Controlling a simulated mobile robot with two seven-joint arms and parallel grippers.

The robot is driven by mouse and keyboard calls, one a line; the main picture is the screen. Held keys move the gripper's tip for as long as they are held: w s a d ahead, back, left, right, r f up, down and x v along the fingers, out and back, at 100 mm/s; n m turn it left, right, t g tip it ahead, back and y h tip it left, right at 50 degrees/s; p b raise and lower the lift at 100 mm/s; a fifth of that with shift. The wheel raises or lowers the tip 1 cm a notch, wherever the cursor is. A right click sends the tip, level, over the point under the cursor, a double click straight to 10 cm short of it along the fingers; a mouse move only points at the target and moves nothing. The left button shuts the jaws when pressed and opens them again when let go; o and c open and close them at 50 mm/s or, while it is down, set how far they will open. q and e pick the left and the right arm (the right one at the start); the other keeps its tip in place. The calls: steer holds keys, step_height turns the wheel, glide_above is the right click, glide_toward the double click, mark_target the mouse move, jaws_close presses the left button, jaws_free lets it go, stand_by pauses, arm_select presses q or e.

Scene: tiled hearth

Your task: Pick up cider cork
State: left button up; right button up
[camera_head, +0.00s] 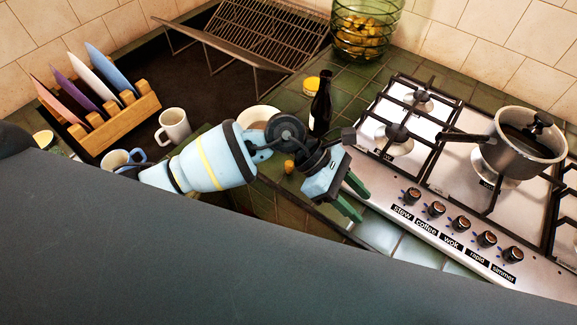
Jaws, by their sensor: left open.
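A small orange-brown piece (289,167), which looks like the cider cork, sits on the green tiled counter just left of my left gripper's wrist. A dark bottle (320,108) stands upright behind it. My left gripper (356,201) is open, with its green fingers pointing down and right, near the counter's front edge beside the stove. The fingers are to the right of the cork and apart from it, and nothing shows between them. My right gripper is not in view.
A gas stove (385,182) with a steel pot (524,150) is on the right. A white bowl (257,117) is partly hidden behind my left arm.

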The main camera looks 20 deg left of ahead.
arm_select(q)
steer(key=w+a+f+m+t+y, duration=0.1)
steer(key=w+a+f+m+y, duration=0.15)
steer(key=w+a+y, duration=0.45)
step_height(320, 180, up, 2)
steer(key=t+y, duration=0.2)
steer(key=y, duration=0.2)
glide_above(289, 164)
steer(key=shift+w+a+r+m, duration=0.1)
steer(key=shift+w+a+m, duration=0.15)
steer(key=shift+a+m, duration=0.2)
steer(key=shift+s+d+f+p, duration=0.1)
steer(key=shift+d+f+p, duration=0.1)
steer(key=shift+f, duration=1.8)
steer(key=shift+d+f+p, duration=0.15)
steer(key=shift+f, duration=1.8)
steer(key=shift+c, duration=0.5)
jaws_close()
